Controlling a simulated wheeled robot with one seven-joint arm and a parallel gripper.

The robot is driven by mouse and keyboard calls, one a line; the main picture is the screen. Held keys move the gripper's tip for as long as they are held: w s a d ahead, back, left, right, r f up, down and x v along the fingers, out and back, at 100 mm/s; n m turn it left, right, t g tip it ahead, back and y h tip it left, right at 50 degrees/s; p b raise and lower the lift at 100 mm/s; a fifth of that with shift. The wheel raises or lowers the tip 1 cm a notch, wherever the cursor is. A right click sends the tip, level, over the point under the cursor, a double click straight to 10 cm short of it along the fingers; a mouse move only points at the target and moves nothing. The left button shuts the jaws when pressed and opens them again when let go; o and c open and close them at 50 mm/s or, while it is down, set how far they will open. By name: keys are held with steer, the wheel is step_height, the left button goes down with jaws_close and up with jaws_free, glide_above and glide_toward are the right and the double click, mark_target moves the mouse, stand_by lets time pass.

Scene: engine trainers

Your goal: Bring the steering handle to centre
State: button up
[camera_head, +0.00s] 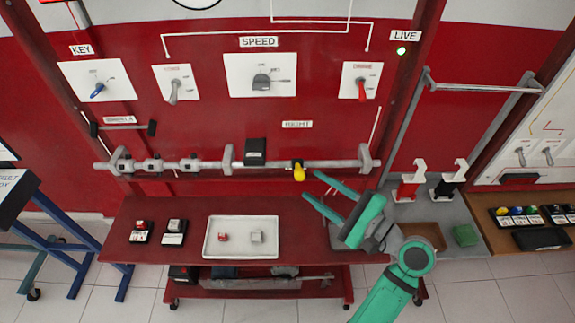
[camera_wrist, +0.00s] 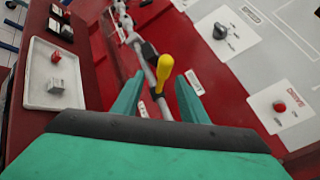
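The steering handle is a yellow knob on a black collar (camera_head: 299,172), on a horizontal grey shaft (camera_head: 200,165) across the red panel. It sits toward the right end of the shaft, below the "RIGHT" label (camera_head: 297,124). In the wrist view the yellow handle (camera_wrist: 165,69) stands up between my two fingers, apart from both as far as I can tell. My gripper (camera_head: 311,185) is open, its green fingers reaching toward the handle from the lower right. The wrist view also shows my gripper (camera_wrist: 156,92) with its fingers spread. A black block (camera_head: 255,151) sits mid-shaft.
A white tray (camera_head: 209,248) with two small blocks lies on the red bench (camera_head: 130,212) below the shaft. A grey bracket (camera_head: 366,160) holds the shaft's right end, close to my gripper. Red and black handled parts (camera_head: 407,186) stand farther right. Switch plates (camera_head: 261,98) are above.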

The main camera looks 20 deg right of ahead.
steer(key=x, duration=1)
steer(key=shift+r, duration=0.5)
steer(key=shift+a, duration=0.15)
jaws_close()
steer(key=shift+w+a, duration=0.1)
